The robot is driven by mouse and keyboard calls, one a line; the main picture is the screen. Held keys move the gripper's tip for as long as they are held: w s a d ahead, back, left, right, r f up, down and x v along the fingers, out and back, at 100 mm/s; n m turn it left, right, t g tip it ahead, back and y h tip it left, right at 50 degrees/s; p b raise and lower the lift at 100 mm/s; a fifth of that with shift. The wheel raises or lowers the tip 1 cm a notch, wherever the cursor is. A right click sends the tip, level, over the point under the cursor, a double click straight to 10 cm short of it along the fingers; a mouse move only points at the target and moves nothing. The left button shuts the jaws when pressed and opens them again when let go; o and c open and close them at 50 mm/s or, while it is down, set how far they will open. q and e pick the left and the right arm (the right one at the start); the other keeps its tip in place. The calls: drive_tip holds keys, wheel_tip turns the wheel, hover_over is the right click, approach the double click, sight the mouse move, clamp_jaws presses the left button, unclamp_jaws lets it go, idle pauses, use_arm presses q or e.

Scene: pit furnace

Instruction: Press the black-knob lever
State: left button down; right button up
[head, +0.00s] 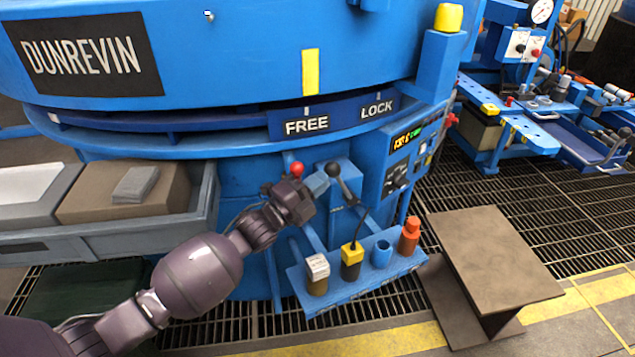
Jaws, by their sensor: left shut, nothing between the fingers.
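The black-knob lever (341,183) stands on the front of the blue furnace, its round black knob at the upper left end of a slanted rod. My left gripper (319,184) is shut and empty, with its tip just left of the black knob; I cannot tell whether they touch. A red-knob lever (297,170) stands just behind and left of my gripper, its lower part partly hidden by it. My right gripper is not in view.
A blue shelf (345,290) below the levers holds several small containers. A control panel (405,160) is right of the lever. A grey bin (110,235) with boxes is at left. A brown steel beam (495,265) lies on the grating at right.

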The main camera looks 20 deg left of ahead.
sight(332, 170)
use_arm(q)
drive_tip(key=shift+w+d+r+g+p, duration=0.2)
drive_tip(key=shift+w+r+p, duration=0.1)
drive_tip(key=shift+r+p, duration=0.3)
drive_tip(key=shift+w+d+r+g+p, duration=0.2)
drive_tip(key=shift+w+r+p, duration=0.1)
drive_tip(key=shift+r+p, duration=0.3)
drive_tip(key=shift+w+d+r, duration=0.2)
drive_tip(key=shift+w+r, duration=0.05)
drive_tip(key=shift+w+d+r+m+p, duration=0.15)
drive_tip(key=shift+w+d+m+p, duration=0.15)
drive_tip(key=shift+p, duration=0.1)
drive_tip(key=shift+w+d+f+g, duration=0.2)
drive_tip(key=shift+w+d+g, duration=0.1)
drive_tip(key=shift+w, duration=0.05)
drive_tip(key=shift+f, duration=0.15)
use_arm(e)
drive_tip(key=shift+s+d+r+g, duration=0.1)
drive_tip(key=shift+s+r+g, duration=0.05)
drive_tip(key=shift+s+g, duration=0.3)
use_arm(q)
drive_tip(key=shift+s, duration=0.1)
